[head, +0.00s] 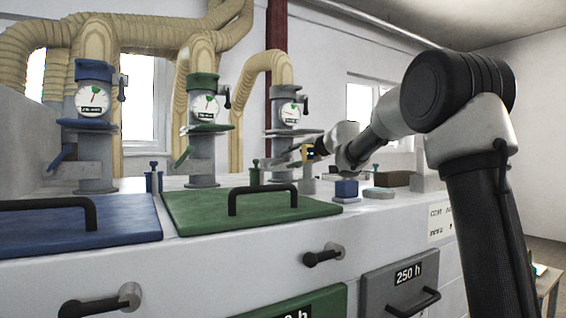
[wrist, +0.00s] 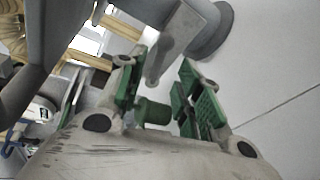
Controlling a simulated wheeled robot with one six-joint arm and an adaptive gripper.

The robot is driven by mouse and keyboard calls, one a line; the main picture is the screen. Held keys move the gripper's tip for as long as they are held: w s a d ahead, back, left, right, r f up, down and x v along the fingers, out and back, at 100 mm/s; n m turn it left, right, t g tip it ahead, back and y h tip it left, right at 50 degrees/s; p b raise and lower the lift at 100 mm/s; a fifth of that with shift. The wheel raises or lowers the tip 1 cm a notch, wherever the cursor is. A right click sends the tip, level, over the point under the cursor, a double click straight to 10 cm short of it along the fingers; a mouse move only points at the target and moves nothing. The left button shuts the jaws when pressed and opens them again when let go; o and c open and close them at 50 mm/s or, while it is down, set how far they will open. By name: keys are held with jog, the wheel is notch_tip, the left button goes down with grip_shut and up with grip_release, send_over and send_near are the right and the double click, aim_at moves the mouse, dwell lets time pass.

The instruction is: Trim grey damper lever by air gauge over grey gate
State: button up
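The grey station's air gauge (head: 290,113) is on the rightmost duct, with its needle lying nearly sideways; its exact reading is too small to tell. The grey gate (head: 294,132) is the flat plate just below it. My gripper (head: 308,152) is beside the lower part of this duct in the head view, where the lever is largely hidden. In the wrist view, a grey lever-like bar (wrist: 172,48) reaches down between the green-padded fingers of my gripper (wrist: 160,95). The fingers are apart, and a gap shows beside the bar.
Blue (head: 95,100) and green (head: 203,107) gauges stand on the ducts to the left. Handled blue and green lids lie in front.

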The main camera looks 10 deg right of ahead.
aim_at(282, 161)
jog(key=x, duration=0.6)
grip_shut()
